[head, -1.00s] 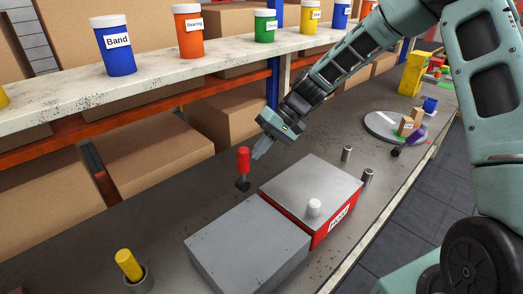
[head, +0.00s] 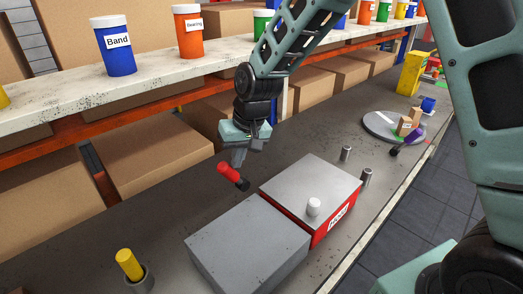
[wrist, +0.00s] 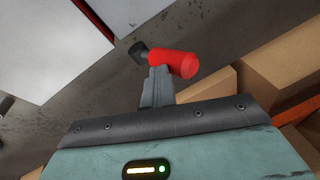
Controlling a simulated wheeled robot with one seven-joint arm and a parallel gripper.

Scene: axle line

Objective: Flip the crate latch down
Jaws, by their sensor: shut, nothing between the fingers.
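The latch is a red handle (head: 228,173) on a dark pivot (head: 243,184), behind the grey-topped boxes. The handle leans well over to the left, its free end still above the pivot. In the wrist view the red handle (wrist: 176,64) lies just beyond the fingertips. My gripper (head: 238,160) is shut and empty, pointing down at the handle. Its fingertips (wrist: 158,73) appear to touch the handle or come very close to it. The fingers hide a little of the latch.
A red labelled box (head: 338,217) with a grey lid and white knob (head: 313,207) stands beside a plain grey box (head: 248,248). Two metal posts (head: 346,153) stand to the right. A yellow peg (head: 129,264) sits in a cup front left. A shelf with jars runs behind.

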